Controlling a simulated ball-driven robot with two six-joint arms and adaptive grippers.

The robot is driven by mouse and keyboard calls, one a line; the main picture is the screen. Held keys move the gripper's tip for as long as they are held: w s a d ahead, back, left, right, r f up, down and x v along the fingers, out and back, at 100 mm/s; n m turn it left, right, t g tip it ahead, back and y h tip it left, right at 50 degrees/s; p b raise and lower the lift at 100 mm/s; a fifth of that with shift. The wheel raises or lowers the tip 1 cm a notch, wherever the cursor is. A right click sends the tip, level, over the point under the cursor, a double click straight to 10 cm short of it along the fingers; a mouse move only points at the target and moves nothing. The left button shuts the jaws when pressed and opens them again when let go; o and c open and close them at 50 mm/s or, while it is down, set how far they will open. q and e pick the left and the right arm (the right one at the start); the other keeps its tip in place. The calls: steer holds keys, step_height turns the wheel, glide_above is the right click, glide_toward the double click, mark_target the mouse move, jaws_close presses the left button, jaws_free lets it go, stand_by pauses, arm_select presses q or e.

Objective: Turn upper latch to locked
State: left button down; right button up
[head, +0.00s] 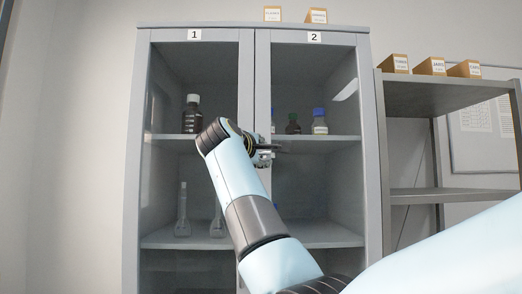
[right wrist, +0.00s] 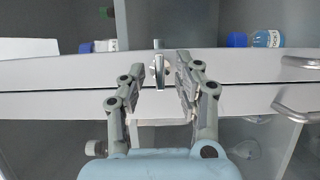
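The upper latch (right wrist: 158,64) is a small metal piece on the frame of the cabinet doors, seen in the right wrist view. My right gripper (right wrist: 160,78) is open, with one finger on each side of the latch. The latch appears between or just beyond the fingertips; I cannot tell whether they touch it. In the head view my right gripper (head: 265,155) is near the seam between the two doors, partly hidden by my wrist, and the latch cannot be made out there. My left gripper is not in view.
The grey cabinet (head: 247,90) has two glass doors marked 1 and 2. Bottles (head: 193,114) and glassware (head: 182,212) stand inside. Two door handles (right wrist: 297,62) stick out beside the latch. A metal shelf unit (head: 445,95) with small boxes (head: 431,66) stands at the right.

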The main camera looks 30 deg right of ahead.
steer(key=c, duration=0.7)
jaws_close()
